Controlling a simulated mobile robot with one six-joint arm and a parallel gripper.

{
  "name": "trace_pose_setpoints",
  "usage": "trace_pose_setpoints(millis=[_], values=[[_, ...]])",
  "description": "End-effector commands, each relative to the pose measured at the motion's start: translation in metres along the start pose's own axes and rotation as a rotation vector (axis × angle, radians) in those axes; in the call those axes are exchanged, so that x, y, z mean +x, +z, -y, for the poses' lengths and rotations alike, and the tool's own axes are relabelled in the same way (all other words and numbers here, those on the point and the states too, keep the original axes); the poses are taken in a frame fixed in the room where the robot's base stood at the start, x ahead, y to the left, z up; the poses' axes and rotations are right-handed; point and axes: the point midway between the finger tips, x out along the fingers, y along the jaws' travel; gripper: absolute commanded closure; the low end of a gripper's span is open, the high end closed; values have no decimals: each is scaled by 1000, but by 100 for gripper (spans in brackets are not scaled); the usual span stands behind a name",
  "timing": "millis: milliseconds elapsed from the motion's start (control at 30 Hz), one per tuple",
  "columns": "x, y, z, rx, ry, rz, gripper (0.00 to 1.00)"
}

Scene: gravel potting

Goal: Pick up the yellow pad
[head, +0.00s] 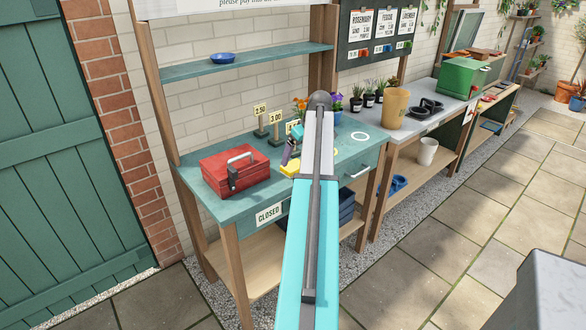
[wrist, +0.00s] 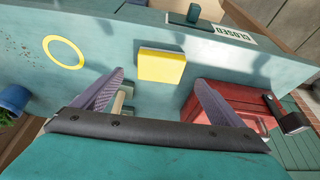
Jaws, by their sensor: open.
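The yellow pad (head: 289,169) lies on the teal bench top (head: 215,205), just right of the red toolbox. In the wrist view the pad (wrist: 162,66) lies flat, ahead of my gripper and between the lines of its two fingers. My gripper (wrist: 159,78) is open, with one purple-grey finger on each side and nothing between them. In the head view my gripper (head: 288,152) is above and beside the pad, and my arm hides part of the bench behind it.
The red toolbox (head: 228,174) stands close to the pad, near the right finger in the wrist view (wrist: 245,100). A yellow ring (wrist: 63,52) marks the bench top. Price signs (head: 275,118) and flower pots stand behind. A CLOSED sign (head: 268,213) hangs on the front edge.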

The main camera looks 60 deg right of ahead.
Motion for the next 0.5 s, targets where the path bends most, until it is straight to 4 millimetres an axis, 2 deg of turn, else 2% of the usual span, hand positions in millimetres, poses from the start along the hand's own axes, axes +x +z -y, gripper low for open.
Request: trace_pose_setpoints(millis=[500], values=[[6,-1,1,-1,-1,0,8]])
